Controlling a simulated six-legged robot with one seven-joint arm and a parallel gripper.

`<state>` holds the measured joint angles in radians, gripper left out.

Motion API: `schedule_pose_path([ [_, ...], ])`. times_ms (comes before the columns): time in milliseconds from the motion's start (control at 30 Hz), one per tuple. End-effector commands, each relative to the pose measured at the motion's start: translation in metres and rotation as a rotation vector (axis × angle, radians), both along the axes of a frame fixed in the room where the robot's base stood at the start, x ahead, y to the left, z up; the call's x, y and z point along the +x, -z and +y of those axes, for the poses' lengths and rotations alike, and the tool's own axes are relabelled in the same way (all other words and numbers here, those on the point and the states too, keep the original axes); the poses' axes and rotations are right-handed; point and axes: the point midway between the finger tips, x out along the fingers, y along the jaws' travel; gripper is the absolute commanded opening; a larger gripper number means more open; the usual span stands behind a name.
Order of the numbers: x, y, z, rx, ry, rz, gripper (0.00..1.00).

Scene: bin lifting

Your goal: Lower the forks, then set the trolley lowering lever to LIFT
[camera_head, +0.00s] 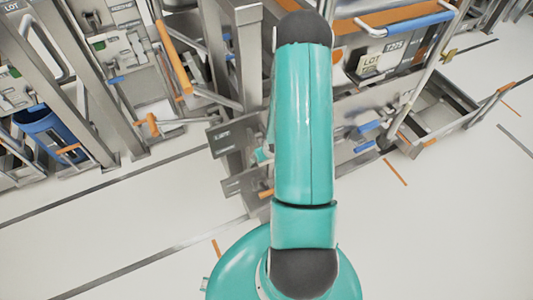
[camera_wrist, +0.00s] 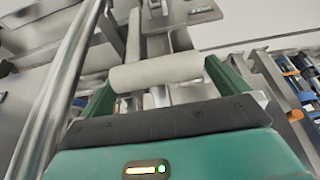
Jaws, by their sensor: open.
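In the wrist view my gripper (camera_wrist: 160,76) shows its two green fingers spread apart. A pale cylindrical bar (camera_wrist: 157,72) lies across the space between them. I cannot tell whether the fingers touch it, or whether it is the lowering lever. In the head view my teal arm reaches over the grey metal trolley frame (camera_head: 236,60) and hides much of it; my gripper is mostly hidden there. Dark plates with small labels (camera_head: 232,137) stick out left of my arm, their text too small to read. I cannot make out the forks clearly.
A long orange handle (camera_head: 173,57) stands left of the frame. A blue bin (camera_head: 45,130) sits at the left. An open metal tray (camera_head: 437,108) and a unit with a blue-gripped handle (camera_head: 410,22) are at the right. The pale floor in front is clear.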

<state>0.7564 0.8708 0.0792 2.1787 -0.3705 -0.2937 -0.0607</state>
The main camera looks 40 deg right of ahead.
Motion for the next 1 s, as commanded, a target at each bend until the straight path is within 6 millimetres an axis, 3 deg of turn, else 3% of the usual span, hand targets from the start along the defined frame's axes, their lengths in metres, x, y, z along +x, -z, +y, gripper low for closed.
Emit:
schedule_pose_path([
  [367,-0.003,-0.011,0.002,0.003,0.004,-0.002,1.00],
  [1000,-0.044,-0.108,0.012,0.001,0.006,-0.003,1.00],
])
